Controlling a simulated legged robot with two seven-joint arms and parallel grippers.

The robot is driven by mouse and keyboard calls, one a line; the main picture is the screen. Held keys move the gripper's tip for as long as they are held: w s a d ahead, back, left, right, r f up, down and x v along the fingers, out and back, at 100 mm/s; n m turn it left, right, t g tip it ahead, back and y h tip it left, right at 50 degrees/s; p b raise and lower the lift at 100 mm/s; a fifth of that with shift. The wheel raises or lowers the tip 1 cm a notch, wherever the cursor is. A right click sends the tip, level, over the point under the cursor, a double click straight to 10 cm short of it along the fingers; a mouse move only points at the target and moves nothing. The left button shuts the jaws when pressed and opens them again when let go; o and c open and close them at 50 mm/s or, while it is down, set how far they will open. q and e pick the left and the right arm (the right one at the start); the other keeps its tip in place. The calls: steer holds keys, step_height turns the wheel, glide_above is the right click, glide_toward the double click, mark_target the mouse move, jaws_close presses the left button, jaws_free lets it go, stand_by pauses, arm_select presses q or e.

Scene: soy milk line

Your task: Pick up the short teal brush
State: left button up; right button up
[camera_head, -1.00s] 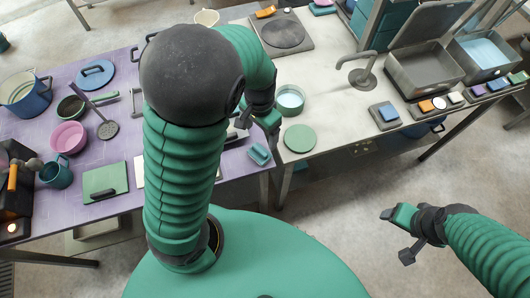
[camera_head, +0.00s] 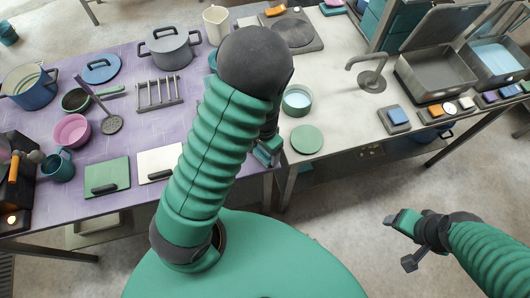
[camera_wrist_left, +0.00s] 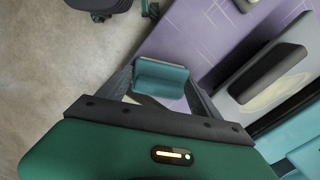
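The short teal brush (camera_wrist_left: 161,79) shows in the left wrist view as a small teal block at the edge of the purple tabletop. It lies between the two fingers of my left gripper (camera_wrist_left: 160,90), which look open, one on each side with narrow gaps. In the head view my left gripper (camera_head: 268,152) is low at the front right corner of the purple table, and the brush cannot be told apart from it there. My right gripper (camera_head: 392,220) hangs over bare floor at the right, apart from everything; its finger opening is unclear.
The purple table (camera_head: 135,133) holds a green board (camera_head: 108,172), a white board (camera_head: 160,160), a rack (camera_head: 158,95) and a grey pot (camera_head: 170,48). On the pale counter to the right are a green disc (camera_head: 307,139), a teal bowl of liquid (camera_head: 297,100) and a tap (camera_head: 372,78).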

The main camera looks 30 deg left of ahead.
arm_select(q)
steer(key=shift+r, duration=0.1)
steer(key=c, duration=1.1)
